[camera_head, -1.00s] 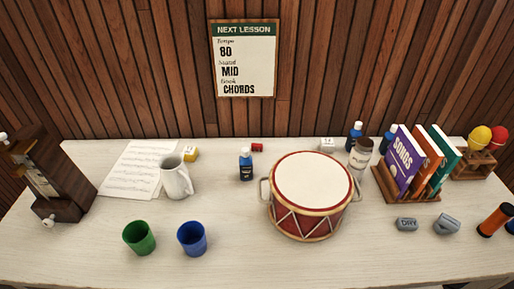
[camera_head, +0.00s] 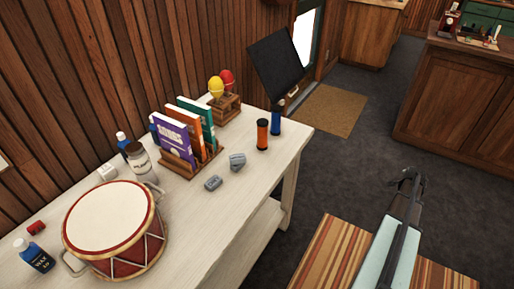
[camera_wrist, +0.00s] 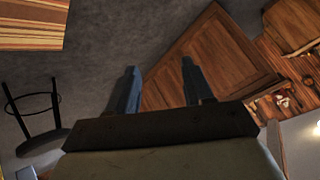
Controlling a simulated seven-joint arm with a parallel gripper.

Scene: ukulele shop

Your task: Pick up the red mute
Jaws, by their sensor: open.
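A small red block (camera_head: 36,227) lies at the lower left of the head view, on the pale table (camera_head: 225,235), behind the blue bottle (camera_head: 38,257) and left of the drum (camera_head: 111,218). It may be the red mute, but it is too small to be sure. My gripper (camera_head: 411,178) is at the right of the head view, out over the floor and well away from the table. In the wrist view my gripper (camera_wrist: 159,72) has its two fingers apart with nothing between them. The red block does not show in the wrist view.
Two grey blocks (camera_head: 213,183) (camera_head: 237,161), a book rack (camera_head: 190,165), a jar (camera_head: 140,162), and orange (camera_head: 262,134) and blue (camera_head: 276,117) cylinders stand on the table. A striped rug (camera_head: 325,258) lies below my arm. A wooden counter (camera_head: 450,100) is at the right.

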